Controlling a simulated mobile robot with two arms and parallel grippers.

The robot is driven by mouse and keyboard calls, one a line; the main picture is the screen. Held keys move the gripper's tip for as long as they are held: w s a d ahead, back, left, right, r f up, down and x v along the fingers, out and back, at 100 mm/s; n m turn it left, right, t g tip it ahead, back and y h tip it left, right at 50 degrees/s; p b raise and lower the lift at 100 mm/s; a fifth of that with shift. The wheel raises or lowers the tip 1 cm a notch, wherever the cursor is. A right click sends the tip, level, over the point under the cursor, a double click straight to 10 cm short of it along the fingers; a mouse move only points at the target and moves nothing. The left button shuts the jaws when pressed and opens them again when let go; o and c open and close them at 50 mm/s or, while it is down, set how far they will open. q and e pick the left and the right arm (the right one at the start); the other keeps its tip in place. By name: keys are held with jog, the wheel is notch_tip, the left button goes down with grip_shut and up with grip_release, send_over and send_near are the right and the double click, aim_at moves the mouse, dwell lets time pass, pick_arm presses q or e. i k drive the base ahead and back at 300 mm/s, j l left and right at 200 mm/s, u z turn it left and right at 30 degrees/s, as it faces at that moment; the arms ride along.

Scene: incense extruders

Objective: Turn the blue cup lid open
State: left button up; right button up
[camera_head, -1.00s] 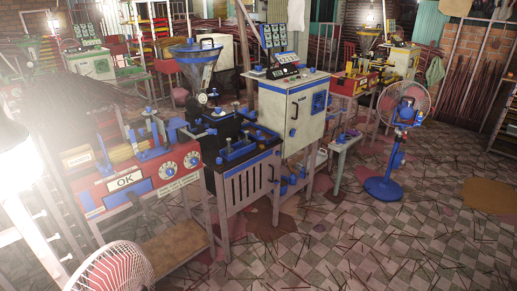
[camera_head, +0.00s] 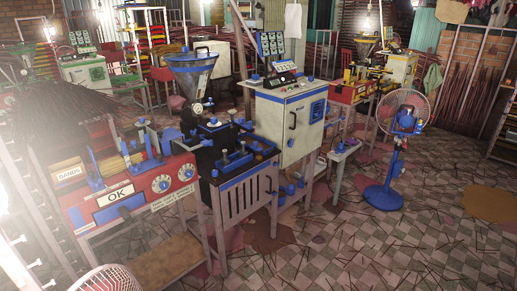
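No cup lid can be told apart for certain. A blue-rimmed grey funnel hopper (camera_head: 193,75) stands on top of the black and blue extruder (camera_head: 240,163) near the middle of the view. Neither of my grippers is in view.
A red machine with an "OK" sign (camera_head: 115,195) stands at left. A white control cabinet (camera_head: 290,122) stands behind the extruder. A blue pedestal fan (camera_head: 385,195) is at right, and another fan (camera_head: 107,280) at bottom left. Tiled floor (camera_head: 350,250) at front right is open, strewn with thin sticks.

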aim_at(260, 149)
jog(key=i+l+z, duration=0.15)
jog(key=l+z, duration=0.15)
jog(key=l, duration=0.25)
jog(key=i+l+z, duration=0.15)
jog(key=i+l, duration=0.2)
jog(key=i+l+z, duration=0.15)
jog(key=i+l, duration=0.15)
jog(key=i, duration=0.25)
